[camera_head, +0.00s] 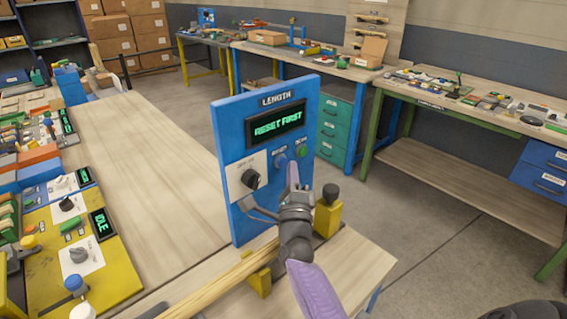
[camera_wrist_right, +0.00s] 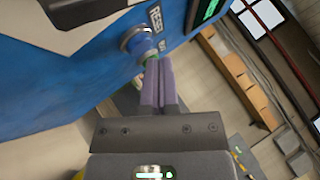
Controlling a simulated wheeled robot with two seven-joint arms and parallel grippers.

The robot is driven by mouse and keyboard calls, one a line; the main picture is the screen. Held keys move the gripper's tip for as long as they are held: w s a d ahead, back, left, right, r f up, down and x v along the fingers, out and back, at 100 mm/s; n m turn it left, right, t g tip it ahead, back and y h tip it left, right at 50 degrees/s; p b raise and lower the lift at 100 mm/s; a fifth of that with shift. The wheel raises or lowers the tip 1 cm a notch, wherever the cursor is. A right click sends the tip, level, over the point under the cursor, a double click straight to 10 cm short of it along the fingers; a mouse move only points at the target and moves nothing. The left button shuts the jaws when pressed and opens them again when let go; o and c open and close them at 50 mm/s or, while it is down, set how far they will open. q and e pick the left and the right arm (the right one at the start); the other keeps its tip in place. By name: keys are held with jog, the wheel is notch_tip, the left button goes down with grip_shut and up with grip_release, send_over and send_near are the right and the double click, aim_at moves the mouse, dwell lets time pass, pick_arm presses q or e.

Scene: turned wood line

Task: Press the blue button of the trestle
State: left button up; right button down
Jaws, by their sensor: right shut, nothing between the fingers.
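The trestle's upright blue panel (camera_head: 228,128) carries a LENGTH label and a dark display (camera_head: 277,124) reading RESET FIRST in green. A blue button (camera_head: 280,161) sits right of a black knob (camera_head: 250,179), with a green button (camera_head: 302,151) further right. My right gripper (camera_head: 291,168) is shut and empty, its purple fingers in front of the panel near these two buttons. In the right wrist view, the blue button (camera_wrist_right: 138,42) in its metal collar and the green button (camera_wrist_right: 151,59) show just beyond the fingertips (camera_wrist_right: 158,64). Contact cannot be told. My left gripper is out of view.
A long wooden rod (camera_head: 218,285) lies below the panel, by a yellow support (camera_head: 327,214). Yellow and blue control boxes (camera_head: 95,270) line the left. The wooden tabletop (camera_head: 150,170) between is clear. Workbenches (camera_head: 440,170) stand behind.

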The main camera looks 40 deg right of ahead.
jog(key=shift+w, duration=0.35)
jog(key=shift+w+b, duration=0.3)
jog(key=shift+b, duration=0.1)
dwell(0.4)
jog(key=shift+s+p, duration=0.4)
jog(key=shift+s, duration=0.35)
jog(key=s, duration=0.1)
jog(key=s+p, duration=0.1)
jog(key=s, duration=0.1)
jog(key=s+p, duration=0.1)
jog(key=s, duration=0.1)
jog(key=shift+d, duration=0.25)
jog(key=shift+f, duration=0.1)
dwell(0.7)
